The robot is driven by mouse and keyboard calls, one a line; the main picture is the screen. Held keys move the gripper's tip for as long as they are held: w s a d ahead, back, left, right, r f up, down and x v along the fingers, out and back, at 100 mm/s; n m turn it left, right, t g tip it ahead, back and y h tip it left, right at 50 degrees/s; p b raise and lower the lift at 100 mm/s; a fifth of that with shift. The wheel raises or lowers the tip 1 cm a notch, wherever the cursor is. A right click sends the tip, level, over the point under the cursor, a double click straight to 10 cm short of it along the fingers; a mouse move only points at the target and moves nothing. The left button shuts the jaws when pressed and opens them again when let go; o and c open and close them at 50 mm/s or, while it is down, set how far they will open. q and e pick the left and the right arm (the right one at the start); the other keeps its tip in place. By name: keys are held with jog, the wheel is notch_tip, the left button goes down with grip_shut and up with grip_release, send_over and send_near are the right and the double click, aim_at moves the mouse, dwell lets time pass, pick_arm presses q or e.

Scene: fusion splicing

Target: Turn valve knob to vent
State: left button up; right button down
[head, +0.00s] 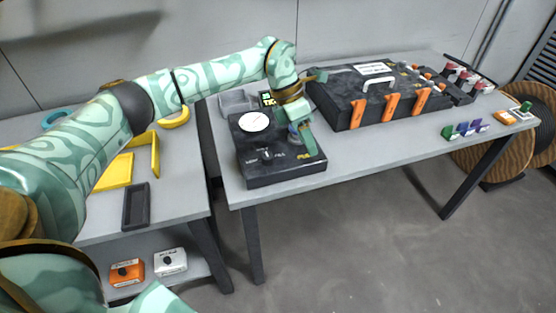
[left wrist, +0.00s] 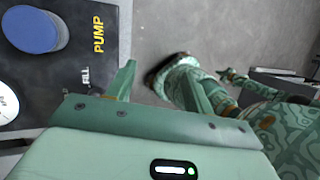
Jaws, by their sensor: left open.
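My right gripper is not in view.
A round white gauge (head: 254,121) and a blue pump button (left wrist: 33,30) are on the box. A large black case (head: 345,112) with orange latches stands behind right. Grey trays (head: 235,101) lie behind the box.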

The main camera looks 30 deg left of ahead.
aim_at(267, 155)
pick_arm(q)
jog(key=a+r+n+y+b, duration=0.1)
jog(key=a+r+y, duration=0.45)
jog(key=a, duration=0.55)
jog(key=shift+h, duration=0.35)
jog(key=f+b, duration=0.2)
jog(key=f, duration=0.5)
jog(key=f+b, duration=0.3)
jog(key=f, duration=0.5)
jog(key=shift+s+d+f+b, duration=0.15)
jog(key=shift+s+f+b, duration=0.05)
jog(key=shift+f+b, duration=0.15)
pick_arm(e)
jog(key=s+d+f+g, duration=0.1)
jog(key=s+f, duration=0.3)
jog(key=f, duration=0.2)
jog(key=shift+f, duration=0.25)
pick_arm(q)
jog(key=shift+r, duration=0.1)
jog(key=c, duration=1)
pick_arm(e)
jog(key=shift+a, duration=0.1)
